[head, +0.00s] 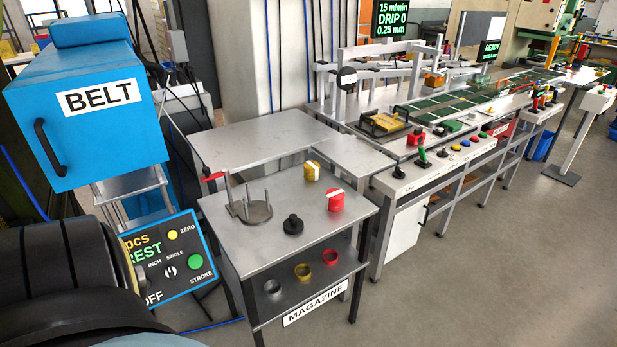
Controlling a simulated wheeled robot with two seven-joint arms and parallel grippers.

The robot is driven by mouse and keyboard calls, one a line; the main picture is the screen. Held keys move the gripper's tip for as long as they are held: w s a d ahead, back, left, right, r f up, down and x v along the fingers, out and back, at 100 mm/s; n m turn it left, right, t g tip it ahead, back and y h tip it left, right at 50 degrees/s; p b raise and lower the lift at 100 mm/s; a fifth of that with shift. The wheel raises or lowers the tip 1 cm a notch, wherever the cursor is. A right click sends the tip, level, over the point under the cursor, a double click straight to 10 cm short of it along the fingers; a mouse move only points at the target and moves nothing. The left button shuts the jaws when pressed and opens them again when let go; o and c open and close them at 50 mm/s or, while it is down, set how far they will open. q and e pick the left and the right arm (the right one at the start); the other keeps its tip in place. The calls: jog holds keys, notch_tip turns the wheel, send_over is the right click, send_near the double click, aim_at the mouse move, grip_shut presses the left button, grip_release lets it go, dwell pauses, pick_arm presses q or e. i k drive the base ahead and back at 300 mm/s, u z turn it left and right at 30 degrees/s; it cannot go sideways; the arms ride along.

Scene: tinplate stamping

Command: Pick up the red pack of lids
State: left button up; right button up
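The red pack of lids (335,201) is a short red cylinder with a white band across its top. It stands on the grey top of the magazine table (262,255), near the right edge. A similar yellow pack (312,171) stands behind it and to the left. A black knobbed piece (292,225) stands to its front left. Neither of my grippers shows in the head view.
A round base with upright rods (256,211) stands at the table's left, beside a red handle (212,177). A blue BELT housing (85,120) stands left.

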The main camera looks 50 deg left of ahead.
aim_at(334, 198)
jog(key=u, duration=0.95)
jog(key=i, duration=1.1)
jog(key=u, duration=1.35)
jog(key=i, duration=0.15)
jog(key=u, duration=0.25)
